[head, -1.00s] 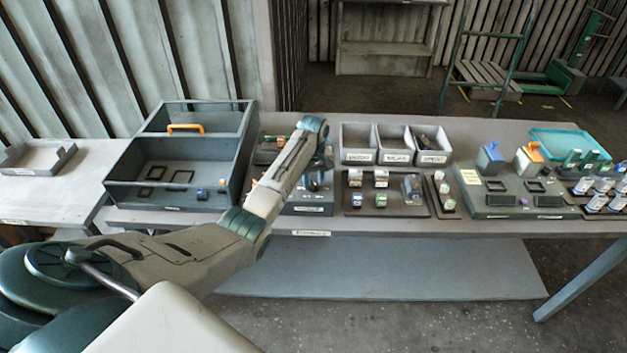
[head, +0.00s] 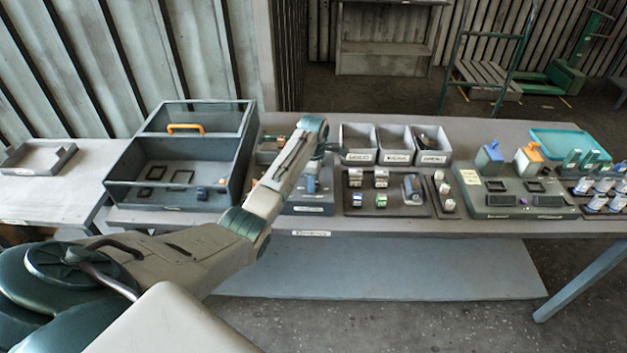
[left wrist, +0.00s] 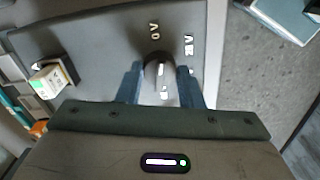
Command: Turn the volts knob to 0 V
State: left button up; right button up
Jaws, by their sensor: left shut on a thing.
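The volts knob (left wrist: 157,74) is a dark round knob with a white line on it, on a dark grey panel (left wrist: 95,45). The line runs roughly up and down in the left wrist view. A white "0 V" label (left wrist: 154,31) is just above the knob; a second voltage label (left wrist: 189,45) is up and right. I cannot tell exactly which mark the line points at. My left gripper (left wrist: 160,84) is shut on the knob, one blue-grey finger on each side. In the head view my left gripper (head: 312,184) is over the grey unit (head: 308,208), and my arm hides part of it.
A dark open box (head: 247,150) stands left of the unit. Labelled grey bins (head: 358,157) stand behind, and a dark tray (head: 412,211) with small parts is close on the right. A pale block (left wrist: 47,82) sits on the panel left of the knob.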

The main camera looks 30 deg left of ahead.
pick_arm(q)
jog(key=shift+r+n, duration=0.15)
jog(key=shift+n, duration=1.05)
jog(key=o, duration=1)
jog(key=shift+c, duration=0.2)
jog(key=shift+r, duration=0.2)
notch_tip(320, 180, up, 10)
jog(key=b, duration=0.3)
jog(key=shift+r+b, duration=0.15)
jog(key=shift+b, duration=0.15)
